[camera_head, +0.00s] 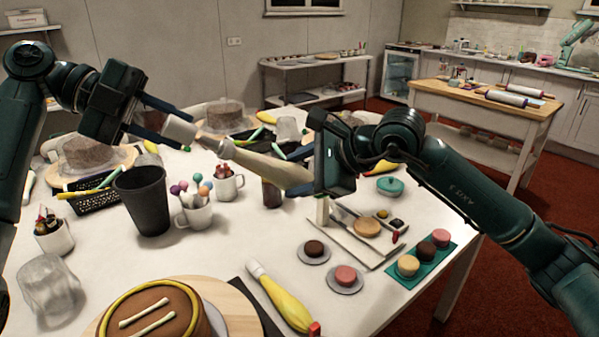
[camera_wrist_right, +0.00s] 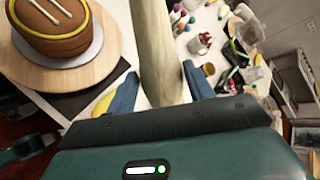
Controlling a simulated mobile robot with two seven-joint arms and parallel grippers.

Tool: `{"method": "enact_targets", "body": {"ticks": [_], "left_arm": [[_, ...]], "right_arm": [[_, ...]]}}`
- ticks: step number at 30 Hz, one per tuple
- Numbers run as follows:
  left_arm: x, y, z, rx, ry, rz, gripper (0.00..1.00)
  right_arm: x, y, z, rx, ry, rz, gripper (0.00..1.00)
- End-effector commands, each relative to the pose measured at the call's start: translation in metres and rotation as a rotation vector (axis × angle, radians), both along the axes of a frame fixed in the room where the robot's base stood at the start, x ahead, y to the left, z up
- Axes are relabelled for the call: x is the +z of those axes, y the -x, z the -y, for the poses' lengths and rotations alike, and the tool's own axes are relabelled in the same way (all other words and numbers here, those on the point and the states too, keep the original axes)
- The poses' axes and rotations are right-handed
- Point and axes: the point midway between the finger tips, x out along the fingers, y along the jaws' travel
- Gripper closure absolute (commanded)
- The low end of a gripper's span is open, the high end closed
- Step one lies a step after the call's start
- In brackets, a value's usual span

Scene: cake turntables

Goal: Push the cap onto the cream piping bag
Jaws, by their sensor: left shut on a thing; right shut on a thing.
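The cream piping bag (camera_head: 262,163) hangs in the air above the table, nearly level, its narrow end to the left. My right gripper (camera_head: 291,170) is shut on its wide end. In the right wrist view the bag (camera_wrist_right: 157,45) runs up between the fingers. The white cap (camera_head: 179,130) is in my left gripper (camera_head: 184,131), which is shut on it. The cap lines up with the bag's nozzle (camera_head: 211,141) and looks to meet it. I cannot tell how far the nozzle sits inside the cap.
Below stand a dark cup (camera_head: 144,203), a mug of coloured sticks (camera_head: 194,208) and another mug (camera_head: 225,183). A decorated cake (camera_head: 150,314) and a yellow piping bag (camera_head: 283,298) are at the front. A tray (camera_head: 357,240) lies right.

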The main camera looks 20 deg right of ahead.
Motion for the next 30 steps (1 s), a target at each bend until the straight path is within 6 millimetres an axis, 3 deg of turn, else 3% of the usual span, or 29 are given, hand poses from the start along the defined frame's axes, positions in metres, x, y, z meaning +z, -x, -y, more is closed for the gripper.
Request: {"method": "enact_targets", "body": {"ticks": [30], "left_arm": [[-0.013, -0.002, 0.018, 0.0, 0.0, -0.001, 0.88]], "right_arm": [[0.001, 0.0, 0.0, 0.0, -0.001, 0.003, 0.61]]}}
